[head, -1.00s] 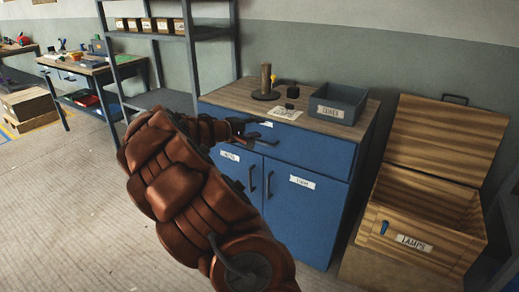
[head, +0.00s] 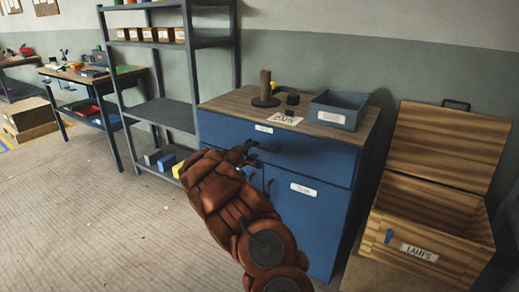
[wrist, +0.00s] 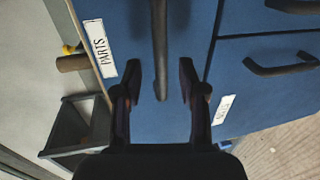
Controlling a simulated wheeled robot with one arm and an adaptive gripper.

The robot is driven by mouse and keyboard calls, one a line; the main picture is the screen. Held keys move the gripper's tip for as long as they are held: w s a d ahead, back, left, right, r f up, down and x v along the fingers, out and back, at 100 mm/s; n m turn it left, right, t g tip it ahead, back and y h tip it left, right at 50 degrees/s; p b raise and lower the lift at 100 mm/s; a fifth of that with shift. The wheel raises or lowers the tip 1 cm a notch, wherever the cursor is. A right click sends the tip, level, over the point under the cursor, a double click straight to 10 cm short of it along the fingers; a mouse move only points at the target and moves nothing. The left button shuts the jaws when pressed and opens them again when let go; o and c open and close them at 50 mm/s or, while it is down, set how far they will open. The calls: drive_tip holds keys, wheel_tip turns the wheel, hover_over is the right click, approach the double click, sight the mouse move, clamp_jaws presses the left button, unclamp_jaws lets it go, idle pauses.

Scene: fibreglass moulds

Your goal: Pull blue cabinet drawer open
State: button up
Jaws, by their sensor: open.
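The blue cabinet (head: 320,205) stands against the wall with its wide top drawer (head: 315,155) flush with the front. The drawer also shows in the wrist view (wrist: 145,120), with a white PARTS label (wrist: 100,48). Its dark bar handle (wrist: 160,50) runs down between my fingers. My gripper (wrist: 160,75) is open, one finger on each side of the handle's end, with visible gaps. In the head view my gripper (head: 244,150) is at the drawer front, and my arm hides part of the doors below.
A wooden LAMPS crate (head: 425,225) with a raised lid is at the right. A grey shelf rack (head: 165,112) is at the left.

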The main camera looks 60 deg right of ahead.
sight(259, 148)
drive_tip(key=shift+x, duration=2.3)
drive_tip(key=shift+f, duration=0.1)
drive_tip(key=shift+c, duration=0.2)
clamp_jaws()
